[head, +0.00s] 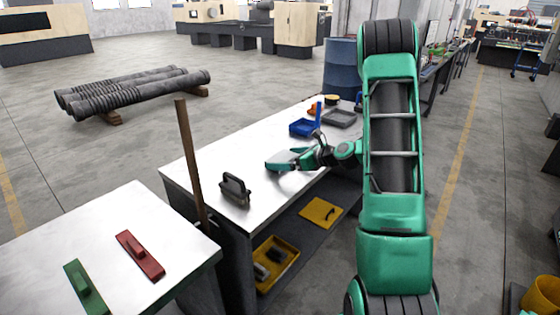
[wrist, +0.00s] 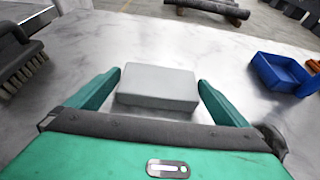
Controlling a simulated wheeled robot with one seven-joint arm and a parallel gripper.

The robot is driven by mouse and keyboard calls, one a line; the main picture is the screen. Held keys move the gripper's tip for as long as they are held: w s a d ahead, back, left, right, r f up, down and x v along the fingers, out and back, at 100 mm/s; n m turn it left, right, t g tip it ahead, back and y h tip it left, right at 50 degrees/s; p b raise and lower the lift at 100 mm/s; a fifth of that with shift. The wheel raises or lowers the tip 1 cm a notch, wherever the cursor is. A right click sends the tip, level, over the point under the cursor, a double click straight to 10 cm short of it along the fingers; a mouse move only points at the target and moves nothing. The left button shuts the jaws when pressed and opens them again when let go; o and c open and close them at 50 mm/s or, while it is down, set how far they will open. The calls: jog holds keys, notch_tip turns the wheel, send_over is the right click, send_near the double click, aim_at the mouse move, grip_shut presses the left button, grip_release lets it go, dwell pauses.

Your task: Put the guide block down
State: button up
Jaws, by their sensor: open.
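The guide block, a plain pale grey rectangular block (wrist: 157,84), lies on the metal-topped bench (wrist: 190,40) in the wrist view. My gripper (wrist: 158,76) is open, with one green finger on each side of the block. A narrow gap shows between the block and each finger.
A dark brush (head: 235,188) stands near the bench's left end; it also shows in the wrist view (wrist: 18,58). A blue tray (head: 302,128) and a grey tray (head: 339,118) lie farther back. A wooden post (head: 190,160) rises at the bench's near side.

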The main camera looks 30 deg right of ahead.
jog(key=v, duration=0.9)
jog(key=shift+s+d+r, duration=0.1)
jog(key=shift+s+d, duration=0.05)
jog(key=shift+s, duration=0.25)
jog(key=s+a+n+g, duration=0.1)
jog(key=a+n, duration=0.1)
jog(key=s+a+n+g, duration=0.1)
jog(key=s+a+n, duration=0.1)
jog(key=n, duration=0.1)
jog(key=s+a+n+g, duration=0.1)
jog(key=a+n+g, duration=0.1)
jog(key=n, duration=0.1)
jog(key=shift+s+a, duration=0.3)
jog(key=shift+s, duration=0.05)
jog(key=s+a+r+n+g+h, duration=0.2)
jog(key=s+n+g, duration=0.2)
jog(key=s+n, duration=0.4)
jog(key=s+a+r+n+g+h, duration=0.2)
jog(key=s+n, duration=0.7)
jog(key=s, duration=1.3)
jog(key=r+g, duration=0.1)
jog(key=g, duration=0.1)
jog(key=shift+s+a+n+g, duration=0.2)
jog(key=shift+a+n+g, duration=0.1)
jog(key=shift+g, duration=0.1)
jog(key=shift+r, duration=0.1)
